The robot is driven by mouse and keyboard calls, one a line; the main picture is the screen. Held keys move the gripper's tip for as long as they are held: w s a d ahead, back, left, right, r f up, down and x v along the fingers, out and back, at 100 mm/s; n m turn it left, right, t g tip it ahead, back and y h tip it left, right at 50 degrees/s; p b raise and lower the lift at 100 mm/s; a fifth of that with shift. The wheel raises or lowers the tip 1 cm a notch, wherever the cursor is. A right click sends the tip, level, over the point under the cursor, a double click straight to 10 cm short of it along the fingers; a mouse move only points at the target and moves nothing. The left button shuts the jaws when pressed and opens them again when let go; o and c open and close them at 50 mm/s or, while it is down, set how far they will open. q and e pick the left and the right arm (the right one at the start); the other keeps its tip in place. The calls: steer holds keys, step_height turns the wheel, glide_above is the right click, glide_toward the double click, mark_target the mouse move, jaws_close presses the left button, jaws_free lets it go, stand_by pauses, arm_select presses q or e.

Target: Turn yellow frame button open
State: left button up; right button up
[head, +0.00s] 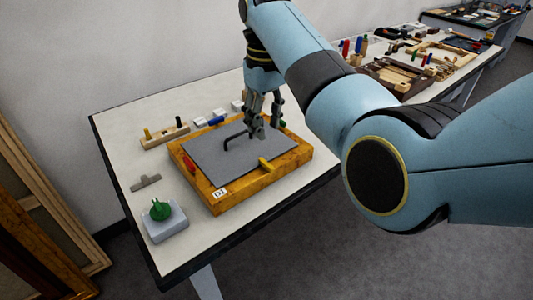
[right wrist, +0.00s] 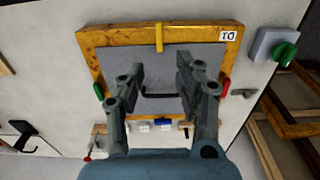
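The gilt wooden frame (head: 228,196) lies flat on the table with a grey panel (head: 215,158) inside it. The yellow frame button (head: 266,164) sits on the near right side and lies crosswise, its inner end over the panel's edge; it also shows in the right wrist view (right wrist: 158,38). A black handle (head: 234,138) stands on the panel. My right gripper (head: 262,130) is above the panel by the handle, fingers pointing down. In the right wrist view its fingers (right wrist: 158,68) are apart with nothing between them. My left gripper is in neither view.
Red (head: 189,164), blue (head: 216,120) and green (head: 282,123) buttons sit on the other frame sides. A grey block with a green knob (head: 161,210) stands at the near left. A wooden peg holder (head: 165,136) and small white blocks lie behind the frame.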

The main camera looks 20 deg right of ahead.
mark_target(266, 162)
step_height(266, 162, down, 10)
steer(key=shift+r, duration=0.15)
steer(key=shift+f, duration=0.45)
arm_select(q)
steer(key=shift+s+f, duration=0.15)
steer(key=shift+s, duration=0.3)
arm_select(e)
steer(key=shift+d, duration=0.1)
jaws_close()
